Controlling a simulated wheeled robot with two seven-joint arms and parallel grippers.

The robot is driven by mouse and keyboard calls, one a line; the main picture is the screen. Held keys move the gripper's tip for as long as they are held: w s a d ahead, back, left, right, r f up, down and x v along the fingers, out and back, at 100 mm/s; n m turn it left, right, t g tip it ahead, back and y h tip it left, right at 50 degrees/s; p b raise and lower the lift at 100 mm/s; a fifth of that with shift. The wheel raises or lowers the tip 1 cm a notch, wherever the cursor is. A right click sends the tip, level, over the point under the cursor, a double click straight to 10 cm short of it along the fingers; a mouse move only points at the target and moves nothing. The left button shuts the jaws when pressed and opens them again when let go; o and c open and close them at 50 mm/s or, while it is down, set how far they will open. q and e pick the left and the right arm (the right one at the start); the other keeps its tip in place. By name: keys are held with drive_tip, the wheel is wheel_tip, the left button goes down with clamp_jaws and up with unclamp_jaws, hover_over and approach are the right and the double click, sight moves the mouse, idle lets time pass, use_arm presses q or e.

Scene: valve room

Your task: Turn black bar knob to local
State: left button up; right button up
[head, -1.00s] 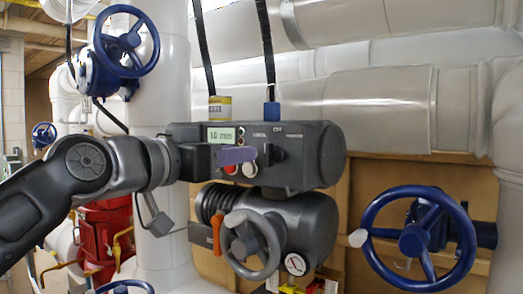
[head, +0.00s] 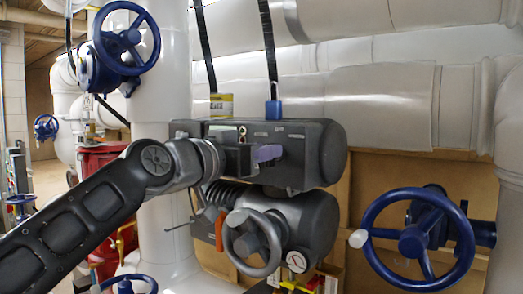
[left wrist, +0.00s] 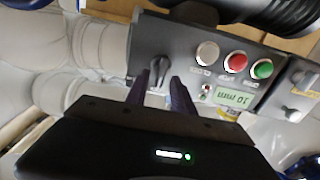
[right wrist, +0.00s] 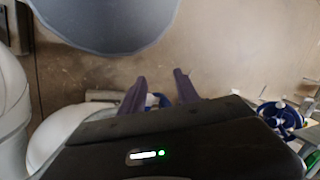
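The grey valve actuator box (head: 320,152) is in the middle of the head view. On its face is the black bar knob, which shows best in the left wrist view (left wrist: 160,67), upright there with a slight slant. My left gripper (head: 270,153) is in front of the panel in the head view and hides most of the knob. In the left wrist view my left gripper (left wrist: 159,78) has its two purple fingers apart, one on each side of the knob; contact cannot be told. My right gripper (right wrist: 160,77) is open and empty in the right wrist view.
White (left wrist: 207,54), red (left wrist: 236,62) and green (left wrist: 262,69) buttons and a 10 mm display (left wrist: 233,97) are beside the knob. A grey handwheel (head: 252,243) sits below the box. A blue handwheel (head: 418,240) stands to the right.

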use_arm(q)
clamp_jaws()
drive_tip(key=shift+n, duration=0.5)
drive_tip(key=n+p, duration=0.1)
drive_tip(key=n, duration=0.6)
drive_tip(key=n+p, duration=0.1)
drive_tip(key=n, duration=0.2)
drive_tip(key=shift+w+a+f+n+p, duration=0.25)
drive_tip(key=shift+w+a+n+p, duration=0.05)
drive_tip(key=shift+a+n, duration=0.1)
idle(0.6)
drive_tip(key=shift+o, duration=0.6)
unclamp_jaws()
